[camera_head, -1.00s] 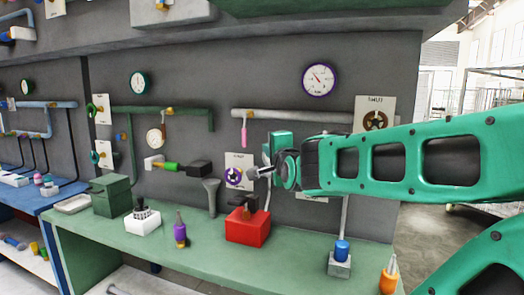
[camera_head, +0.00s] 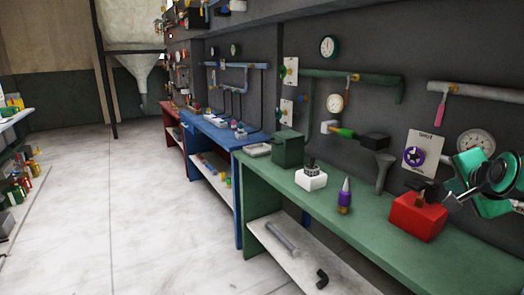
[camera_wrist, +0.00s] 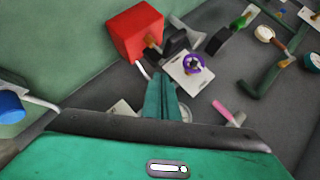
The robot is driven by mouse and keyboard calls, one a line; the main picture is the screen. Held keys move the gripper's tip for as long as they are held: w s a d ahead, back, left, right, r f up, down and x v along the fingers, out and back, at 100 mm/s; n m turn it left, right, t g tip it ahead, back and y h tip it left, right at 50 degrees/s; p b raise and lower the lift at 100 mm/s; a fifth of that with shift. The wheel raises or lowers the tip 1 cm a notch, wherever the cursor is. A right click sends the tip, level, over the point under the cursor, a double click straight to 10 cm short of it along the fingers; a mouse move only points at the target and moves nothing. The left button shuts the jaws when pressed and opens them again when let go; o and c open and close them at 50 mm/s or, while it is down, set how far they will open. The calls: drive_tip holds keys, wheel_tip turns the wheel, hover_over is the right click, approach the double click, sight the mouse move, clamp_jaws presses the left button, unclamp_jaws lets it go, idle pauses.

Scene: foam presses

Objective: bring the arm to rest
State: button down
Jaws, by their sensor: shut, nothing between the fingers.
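My gripper (camera_head: 453,199) is at the right edge of the head view, in front of the wall and beside the red box (camera_head: 412,219) on the green bench (camera_head: 375,234). Most of my arm is outside that view. In the wrist view the teal fingers (camera_wrist: 163,92) are together with nothing between them. The red box (camera_wrist: 130,32) shows beyond them at upper left. The white plate with a purple knob (camera_wrist: 195,66) is just past the fingers, to the right.
A white block (camera_head: 310,180), a purple bottle (camera_head: 344,200) and a dark green box (camera_head: 287,150) stand on the bench. Pipes and gauges line the wall. A blue bench (camera_head: 222,138) stands farther back. The pale floor (camera_head: 130,210) on the left is clear.

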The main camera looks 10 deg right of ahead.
drive_tip(key=s+a+f+n+g+y, duration=0.6)
drive_tip(key=s+a+f+n+g, duration=0.4)
drive_tip(key=s, duration=0.8)
drive_tip(key=a+f+n, duration=0.1)
drive_tip(key=a+f, duration=0.2)
drive_tip(key=f, duration=0.1)
drive_tip(key=shift+a+n, duration=0.25)
drive_tip(key=shift+n, duration=0.15)
drive_tip(key=shift+f, duration=0.1)
